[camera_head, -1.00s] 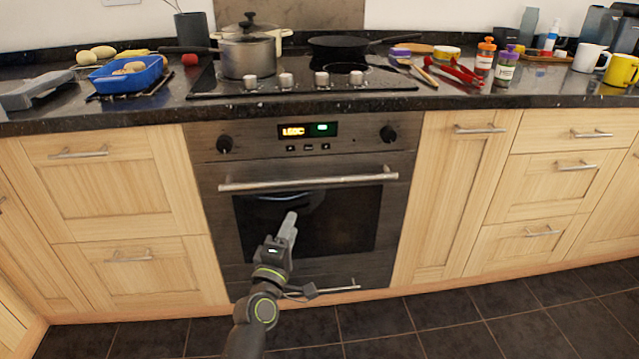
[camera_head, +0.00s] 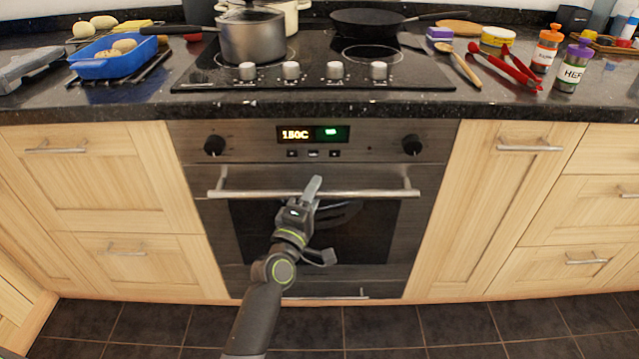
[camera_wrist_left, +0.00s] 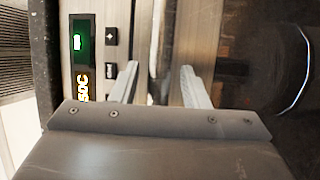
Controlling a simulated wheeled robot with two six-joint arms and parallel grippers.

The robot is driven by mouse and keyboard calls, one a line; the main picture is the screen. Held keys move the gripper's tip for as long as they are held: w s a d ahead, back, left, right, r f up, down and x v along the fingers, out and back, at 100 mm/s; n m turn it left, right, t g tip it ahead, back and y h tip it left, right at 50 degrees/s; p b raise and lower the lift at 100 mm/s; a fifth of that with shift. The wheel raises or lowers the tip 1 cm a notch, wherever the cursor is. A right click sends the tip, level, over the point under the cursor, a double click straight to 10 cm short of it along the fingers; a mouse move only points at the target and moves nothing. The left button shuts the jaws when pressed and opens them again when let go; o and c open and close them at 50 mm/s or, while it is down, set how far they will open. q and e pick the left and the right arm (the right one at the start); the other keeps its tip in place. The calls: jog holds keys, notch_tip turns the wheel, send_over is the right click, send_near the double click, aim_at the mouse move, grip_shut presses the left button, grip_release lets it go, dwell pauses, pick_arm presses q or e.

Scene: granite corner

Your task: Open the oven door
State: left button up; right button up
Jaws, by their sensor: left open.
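The oven door (camera_head: 385,240) is closed, with a dark glass window and a long horizontal metal handle (camera_head: 245,193) along its top. My left gripper (camera_head: 314,186) is in front of the handle, near its middle, and its fingers overlap the bar in the head view. In the left wrist view, the gripper (camera_wrist_left: 158,72) is open, and the handle (camera_wrist_left: 156,40) runs between the two fingers with gaps beside it. Whether a finger touches the bar I cannot tell. My right gripper is out of view.
The control panel (camera_head: 365,137) with knobs and a lit display is above the door. A hob (camera_head: 410,75) with a grey pot (camera_head: 252,38) and a black pan (camera_head: 375,22) is on the counter. Wooden cabinets flank the oven. The dark tiled floor (camera_head: 400,325) in front looks clear.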

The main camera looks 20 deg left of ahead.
pick_arm(q)
jog(key=shift+c, duration=0.3)
grip_shut()
dwell(0.3)
